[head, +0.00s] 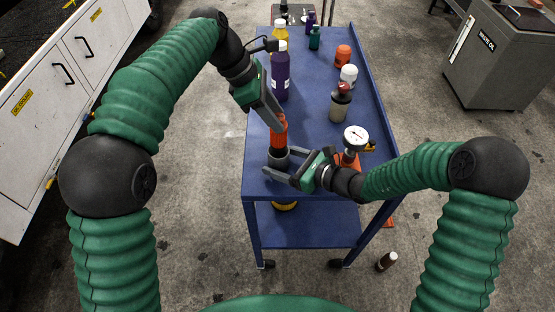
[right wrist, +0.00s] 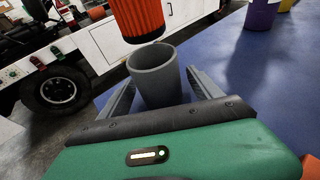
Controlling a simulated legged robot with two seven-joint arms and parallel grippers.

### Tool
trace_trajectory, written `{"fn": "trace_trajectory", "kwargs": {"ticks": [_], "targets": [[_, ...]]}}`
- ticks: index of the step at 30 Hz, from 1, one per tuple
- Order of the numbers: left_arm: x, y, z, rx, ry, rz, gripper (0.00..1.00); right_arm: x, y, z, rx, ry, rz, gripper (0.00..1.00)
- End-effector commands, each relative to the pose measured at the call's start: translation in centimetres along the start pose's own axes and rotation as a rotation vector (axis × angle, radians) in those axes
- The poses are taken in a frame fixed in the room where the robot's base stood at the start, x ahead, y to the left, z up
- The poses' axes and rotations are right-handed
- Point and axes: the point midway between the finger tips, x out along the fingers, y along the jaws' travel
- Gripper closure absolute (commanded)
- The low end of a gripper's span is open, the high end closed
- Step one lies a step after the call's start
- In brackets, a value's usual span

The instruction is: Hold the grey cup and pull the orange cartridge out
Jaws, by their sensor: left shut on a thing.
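The grey cup (head: 279,159) stands on the blue cart top near its front edge. The orange cartridge (head: 278,132) is upright just above it; the right wrist view shows the cartridge (right wrist: 138,15) clear of the open rim of the cup (right wrist: 158,78). My left gripper (head: 274,118) is shut on the cartridge from above. My right gripper (head: 279,164) has one finger on each side of the cup, low down, and its fingers (right wrist: 160,92) also show in the right wrist view. Whether they press on the cup is not clear.
A purple bottle (head: 280,78) stands behind my left gripper. A grey bottle with a red cap (head: 340,103) and a gauge (head: 355,138) stand to the right. White and orange containers stand farther back. A small bottle (head: 386,262) lies on the floor.

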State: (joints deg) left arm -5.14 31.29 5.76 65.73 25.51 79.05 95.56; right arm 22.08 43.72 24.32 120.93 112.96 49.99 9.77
Motion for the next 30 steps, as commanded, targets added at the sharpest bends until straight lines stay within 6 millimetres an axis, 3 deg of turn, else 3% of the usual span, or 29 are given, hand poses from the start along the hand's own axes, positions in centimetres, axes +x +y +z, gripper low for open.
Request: {"fn": "trace_trajectory", "kwargs": {"ticks": [11,14,24,30], "targets": [[0.0,0.0,0.0,0.000,0.000,0.000,1.00,-0.4,-0.1,0.1,-0.001,-0.002,-0.002,0.20],[0.0,0.0,0.0,0.000,0.000,0.000,1.00,-1.8,-0.2,0.1,-0.003,-0.002,-0.004,0.20],[0.0,0.0,0.0,0.000,0.000,0.000,1.00,-10.0,-0.2,-0.1,0.000,0.000,-0.004,0.20],[0.0,0.0,0.0,0.000,0.000,0.000,1.00,-11.9,-0.1,-0.1,0.001,-0.001,-0.001,0.20]]}}
